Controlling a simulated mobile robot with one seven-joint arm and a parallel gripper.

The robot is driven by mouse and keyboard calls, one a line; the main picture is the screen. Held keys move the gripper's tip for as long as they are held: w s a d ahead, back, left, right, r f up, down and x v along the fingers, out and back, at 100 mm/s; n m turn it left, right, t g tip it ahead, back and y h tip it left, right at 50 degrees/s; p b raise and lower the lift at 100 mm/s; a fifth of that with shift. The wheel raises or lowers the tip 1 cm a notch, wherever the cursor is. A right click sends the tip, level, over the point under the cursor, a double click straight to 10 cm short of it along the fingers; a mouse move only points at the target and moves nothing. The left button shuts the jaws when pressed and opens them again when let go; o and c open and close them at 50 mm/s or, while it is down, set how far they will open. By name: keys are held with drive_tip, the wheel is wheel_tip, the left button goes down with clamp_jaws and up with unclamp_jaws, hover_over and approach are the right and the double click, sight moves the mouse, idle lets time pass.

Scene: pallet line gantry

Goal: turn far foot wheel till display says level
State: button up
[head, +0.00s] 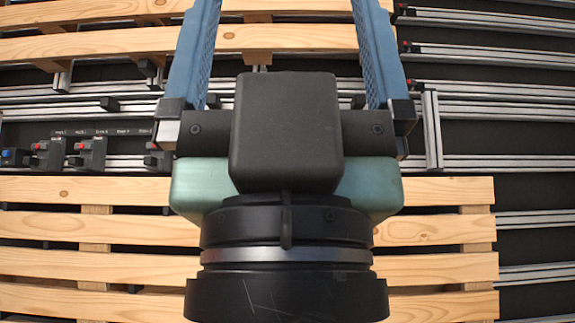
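My gripper (286,20) fills the middle of the head view, with its black wrist at the bottom and a teal body above it. Its two blue ribbed fingers run up past the top edge of the picture, wide apart. Their tips are cut off. Between the visible parts of the fingers I see only wooden slats and rails behind. I cannot make out a foot wheel or a level display in this view.
A slatted wooden pallet (95,45) lies across the top, another (130,262) across the bottom. Aluminium rails (500,90) run between them and at right. Small labelled switches (92,150) with red and blue buttons are at left. Dark gaps show between rails.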

wheel_tip(320, 180, up, 4)
drive_tip(key=shift+r+p, duration=0.15)
drive_tip(key=shift+p, duration=1.05)
